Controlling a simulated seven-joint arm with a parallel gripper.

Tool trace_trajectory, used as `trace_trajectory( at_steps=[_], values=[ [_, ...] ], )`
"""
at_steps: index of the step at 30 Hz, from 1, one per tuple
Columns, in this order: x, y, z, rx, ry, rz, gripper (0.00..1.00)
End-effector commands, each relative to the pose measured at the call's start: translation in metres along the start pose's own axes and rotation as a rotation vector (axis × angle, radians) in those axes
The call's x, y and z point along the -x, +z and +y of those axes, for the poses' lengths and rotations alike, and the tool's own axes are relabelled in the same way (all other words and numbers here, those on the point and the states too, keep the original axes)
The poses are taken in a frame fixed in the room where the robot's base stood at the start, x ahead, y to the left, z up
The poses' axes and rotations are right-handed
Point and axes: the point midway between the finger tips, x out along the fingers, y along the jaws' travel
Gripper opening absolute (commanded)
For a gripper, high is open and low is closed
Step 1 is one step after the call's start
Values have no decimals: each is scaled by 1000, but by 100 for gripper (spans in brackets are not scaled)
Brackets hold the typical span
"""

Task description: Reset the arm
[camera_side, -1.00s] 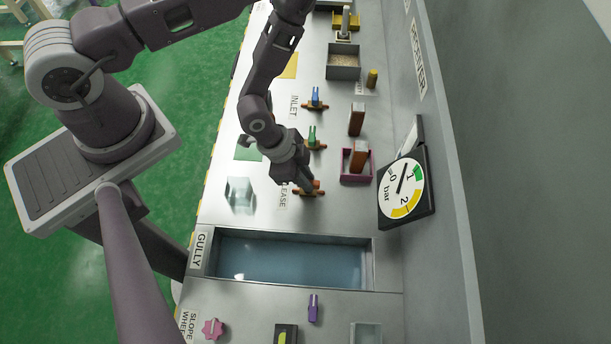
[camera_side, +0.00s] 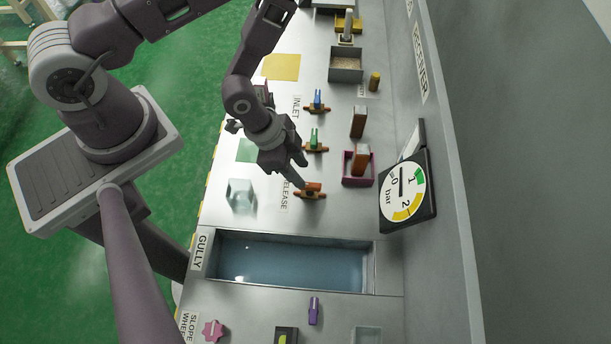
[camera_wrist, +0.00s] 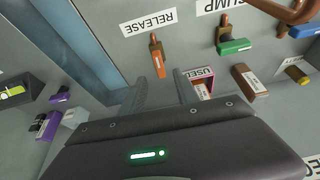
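My gripper (camera_side: 303,173) hangs above the bench near the RELEASE label. Its two fingers stand apart, and in the wrist view (camera_wrist: 162,88) the gap between them is empty. The orange RELEASE handle (camera_side: 313,187) is just beyond the fingertips in the side view. In the wrist view the handle (camera_wrist: 158,62) is clear of the fingers, ahead of the gap. My arm is still stretched out over the bench.
A green handle (camera_side: 314,143) and a blue handle (camera_side: 317,102) stand nearby. A magenta box (camera_side: 347,178) with a brown block is to the right, beside a pressure gauge (camera_side: 404,192). The water-filled gully (camera_side: 290,262) lies below. A glass block (camera_side: 240,196) is left.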

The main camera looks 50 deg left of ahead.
Motion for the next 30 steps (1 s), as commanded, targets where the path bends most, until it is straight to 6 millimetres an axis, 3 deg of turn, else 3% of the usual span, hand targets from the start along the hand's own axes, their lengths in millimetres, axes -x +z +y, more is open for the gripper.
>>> trace_trajectory(
  at_steps=[4,12,16,20,24,27,30],
  values=[
    [14,0,0,0,1,0,37],
    [16,-1,-1,0,-2,1,37],
    [37,-23,-25,22,-52,0,37],
    [98,-59,-67,99,-151,-14,37],
    [186,-81,-94,239,-257,-17,37],
    [254,-84,-94,360,-315,-4,37],
    [318,-75,-78,487,-352,23,37]
  ],
)
